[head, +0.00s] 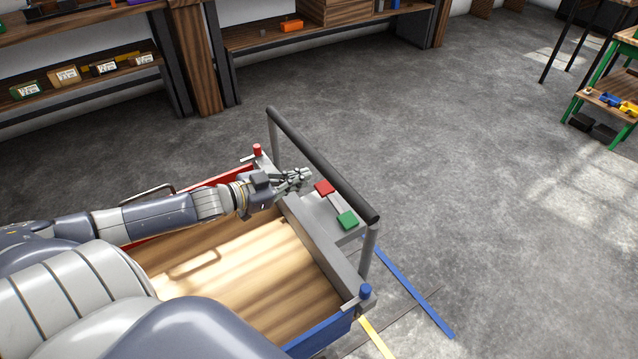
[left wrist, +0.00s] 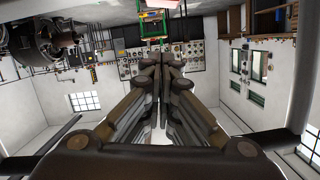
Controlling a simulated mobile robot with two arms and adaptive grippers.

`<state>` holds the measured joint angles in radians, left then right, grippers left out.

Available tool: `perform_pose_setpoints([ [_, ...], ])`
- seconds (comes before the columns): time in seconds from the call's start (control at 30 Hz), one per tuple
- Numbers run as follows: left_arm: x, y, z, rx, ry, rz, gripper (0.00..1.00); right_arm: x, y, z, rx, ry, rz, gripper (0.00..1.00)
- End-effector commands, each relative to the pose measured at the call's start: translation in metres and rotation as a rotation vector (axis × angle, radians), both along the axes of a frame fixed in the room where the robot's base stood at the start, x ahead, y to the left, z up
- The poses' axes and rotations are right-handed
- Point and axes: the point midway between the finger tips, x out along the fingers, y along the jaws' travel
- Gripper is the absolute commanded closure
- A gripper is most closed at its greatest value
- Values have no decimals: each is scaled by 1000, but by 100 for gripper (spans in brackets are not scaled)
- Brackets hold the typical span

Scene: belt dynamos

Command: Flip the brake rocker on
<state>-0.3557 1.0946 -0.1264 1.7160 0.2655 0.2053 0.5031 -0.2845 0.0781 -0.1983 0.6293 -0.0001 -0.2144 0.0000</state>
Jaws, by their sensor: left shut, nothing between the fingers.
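The brake rocker is on the grey end panel of a wooden cart in the head view. It has a red pad (head: 324,187) and a green pad (head: 347,219) with a grey strip between them. I cannot tell which end is lower. My left gripper (head: 305,175) is shut and empty, its fingertips just left of and beyond the red pad in the picture. I cannot tell whether they touch it. The left wrist view shows the same closed fingers (left wrist: 166,62), but not the rocker. My right gripper is in neither view.
A dark handlebar (head: 320,163) on grey posts runs along the cart's end beside the rocker. A red knob (head: 257,149) and a blue knob (head: 366,290) stand at the panel's corners. Shelves (head: 85,77) line the back. The floor beyond the handlebar is clear.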

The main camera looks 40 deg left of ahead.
Motion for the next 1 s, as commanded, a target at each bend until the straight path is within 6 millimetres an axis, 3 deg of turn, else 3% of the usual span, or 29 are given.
perform_pose_setpoints([
  [0.37,34,-12,-8,-1,-3,1,100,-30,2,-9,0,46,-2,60],
  [0.7,63,-22,-15,-1,-2,1,100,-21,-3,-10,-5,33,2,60],
  [0.8,63,-19,-33,-1,2,3,100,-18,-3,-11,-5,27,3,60],
  [1.0,65,-16,-51,0,1,1,100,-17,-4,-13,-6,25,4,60],
])
